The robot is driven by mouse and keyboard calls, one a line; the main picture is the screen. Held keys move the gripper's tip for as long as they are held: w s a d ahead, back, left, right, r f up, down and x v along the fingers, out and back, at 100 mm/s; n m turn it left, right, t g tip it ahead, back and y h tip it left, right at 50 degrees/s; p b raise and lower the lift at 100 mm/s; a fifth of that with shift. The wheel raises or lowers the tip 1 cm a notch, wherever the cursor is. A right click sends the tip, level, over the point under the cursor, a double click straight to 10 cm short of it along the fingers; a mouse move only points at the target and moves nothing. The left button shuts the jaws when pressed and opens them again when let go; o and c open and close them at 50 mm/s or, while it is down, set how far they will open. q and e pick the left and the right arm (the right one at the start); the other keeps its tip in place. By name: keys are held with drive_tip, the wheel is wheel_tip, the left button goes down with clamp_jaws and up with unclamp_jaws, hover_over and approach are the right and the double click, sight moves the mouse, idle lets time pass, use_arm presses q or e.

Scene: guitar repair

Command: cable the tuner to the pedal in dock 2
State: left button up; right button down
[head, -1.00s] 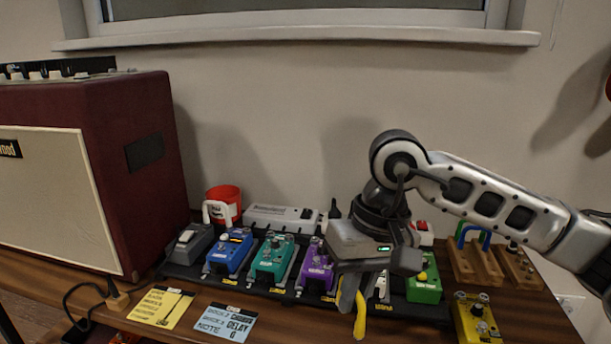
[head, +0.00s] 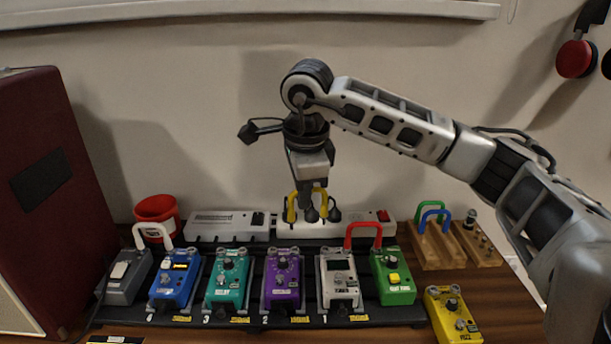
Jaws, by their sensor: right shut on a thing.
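The tuner (head: 340,283) is the pale grey pedal in dock 1. The purple pedal (head: 283,284) sits to its left in dock 2. My right gripper (head: 308,208) points down and is shut on the yellow patch cable (head: 321,201). It holds the cable above the board, in the picture in front of the white power strip. The cable's dark plug ends hang above the gap between the purple pedal and the tuner, apart from both pedals. The fingers partly hide the cable. My left gripper is not in view.
A red cable (head: 363,228) arches between the tuner and the green pedal (head: 392,278). A white cable (head: 153,229) spans the grey and blue pedals. A wooden rack (head: 437,258) holds green and blue cables. A yellow pedal (head: 453,315) and a red mug (head: 158,212) stand near the board.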

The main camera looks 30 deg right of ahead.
use_arm(q)
drive_tip(key=b, duration=0.1)
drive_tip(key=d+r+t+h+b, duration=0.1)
drive_tip(key=b, duration=0.1)
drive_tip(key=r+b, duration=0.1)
drive_tip(key=b, duration=0.1)
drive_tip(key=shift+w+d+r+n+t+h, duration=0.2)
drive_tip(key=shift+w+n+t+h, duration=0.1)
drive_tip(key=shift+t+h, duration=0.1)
use_arm(e)
wheel_tip(320, 180, down, 6)
drive_tip(key=d+m, duration=0.1)
drive_tip(key=m, duration=0.1)
drive_tip(key=shift+w, duration=0.4)
use_arm(q)
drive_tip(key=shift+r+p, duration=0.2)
drive_tip(key=shift+p, duration=0.1)
use_arm(e)
drive_tip(key=shift+r, duration=0.1)
idle(0.3)
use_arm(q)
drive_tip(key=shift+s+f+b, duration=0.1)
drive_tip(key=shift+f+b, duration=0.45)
use_arm(e)
drive_tip(key=shift+f, duration=0.9)
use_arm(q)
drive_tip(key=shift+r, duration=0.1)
use_arm(e)
drive_tip(key=shift+f, duration=0.25)
